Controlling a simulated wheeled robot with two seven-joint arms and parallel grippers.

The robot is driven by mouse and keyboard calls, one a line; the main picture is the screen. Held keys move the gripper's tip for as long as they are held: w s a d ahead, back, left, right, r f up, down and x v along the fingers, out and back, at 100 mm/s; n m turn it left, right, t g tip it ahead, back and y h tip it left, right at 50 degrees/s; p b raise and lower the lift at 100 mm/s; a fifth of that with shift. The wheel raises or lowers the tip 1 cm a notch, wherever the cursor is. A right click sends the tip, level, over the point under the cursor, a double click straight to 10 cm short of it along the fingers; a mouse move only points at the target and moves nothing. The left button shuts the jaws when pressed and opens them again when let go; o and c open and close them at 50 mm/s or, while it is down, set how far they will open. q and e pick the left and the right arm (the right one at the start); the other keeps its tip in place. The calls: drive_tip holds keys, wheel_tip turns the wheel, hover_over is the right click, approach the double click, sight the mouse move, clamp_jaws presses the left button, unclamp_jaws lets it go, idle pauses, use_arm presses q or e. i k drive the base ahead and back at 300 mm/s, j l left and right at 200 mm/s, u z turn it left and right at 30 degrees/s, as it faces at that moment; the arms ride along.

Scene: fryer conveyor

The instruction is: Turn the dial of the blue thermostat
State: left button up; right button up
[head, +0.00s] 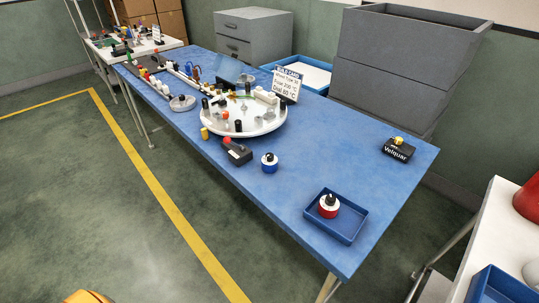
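The blue thermostat (269,168) stands upright on the blue table, right of the round white turntable and near the table's front edge. It has a blue base, a white upper part and a black knob on top; its dial setting is too small to read. A similar red thermostat (328,210) sits in a shallow blue tray (345,231) near the right end of the table. Neither of my grippers shows in the head view, and nothing touches the blue thermostat.
A black device with a red button (237,153) is just left of the blue thermostat. The white turntable (262,128) carries several small parts. A card (287,85) stands behind it. A black "Velquar" block (397,151) lies at right. The table around the blue thermostat's right side is clear.

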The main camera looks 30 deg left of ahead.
sight(270, 156)
drive_tip(key=j+z, duration=0.25)
drive_tip(key=j, duration=0.75)
drive_tip(key=j+z, duration=0.3)
drive_tip(key=j, duration=0.75)
drive_tip(key=k+j+z, duration=0.1)
drive_tip(key=k+l, duration=0.2)
